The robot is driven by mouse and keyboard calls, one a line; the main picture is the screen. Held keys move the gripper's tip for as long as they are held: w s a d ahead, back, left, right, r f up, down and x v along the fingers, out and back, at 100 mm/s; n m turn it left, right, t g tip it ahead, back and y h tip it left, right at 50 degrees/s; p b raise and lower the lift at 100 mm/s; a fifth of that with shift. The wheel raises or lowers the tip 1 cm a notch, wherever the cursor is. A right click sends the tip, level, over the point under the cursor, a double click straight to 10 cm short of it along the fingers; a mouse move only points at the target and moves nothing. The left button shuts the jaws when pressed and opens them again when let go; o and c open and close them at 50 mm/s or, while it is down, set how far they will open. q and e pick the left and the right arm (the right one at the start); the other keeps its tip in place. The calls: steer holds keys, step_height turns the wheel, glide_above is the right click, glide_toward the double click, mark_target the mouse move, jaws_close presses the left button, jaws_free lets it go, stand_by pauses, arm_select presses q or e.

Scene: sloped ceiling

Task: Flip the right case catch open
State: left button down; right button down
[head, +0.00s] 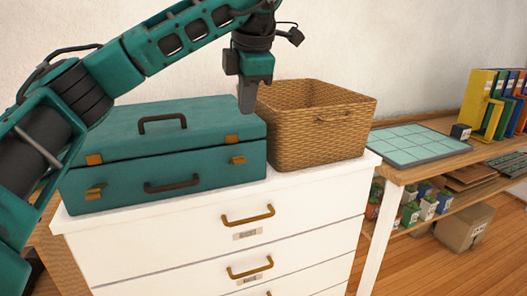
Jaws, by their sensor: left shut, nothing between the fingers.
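A teal case (205,170) with dark handles lies closed on a white dresser (160,240). Its right catch (238,160) is a small brass-orange piece on the front of the lower half, below a matching plate (231,138) on the lid's edge. The left catch (95,191) and its plate (93,159) show at the other end. I cannot tell for sure whether the right catch is flipped. My left gripper (247,108) is shut and empty, pointing down above the case's right end, above the right catch and apart from it. My right gripper is not in view.
A wicker basket (320,140) stands on the dresser close to the right of the case and my gripper. A wooden table (390,172) at the right holds a tiled board (415,146) and binders (485,105). The space in front of the case is clear.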

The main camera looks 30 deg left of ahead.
mark_target(240, 160)
arm_select(q)
steer(key=x, duration=0.7)
steer(key=b+x, duration=0.1)
steer(key=x, duration=0.6)
steer(key=shift+a+r, duration=0.1)
steer(key=shift+a, duration=0.1)
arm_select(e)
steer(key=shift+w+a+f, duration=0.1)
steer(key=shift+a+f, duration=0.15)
arm_select(q)
steer(key=shift+w, duration=0.1)
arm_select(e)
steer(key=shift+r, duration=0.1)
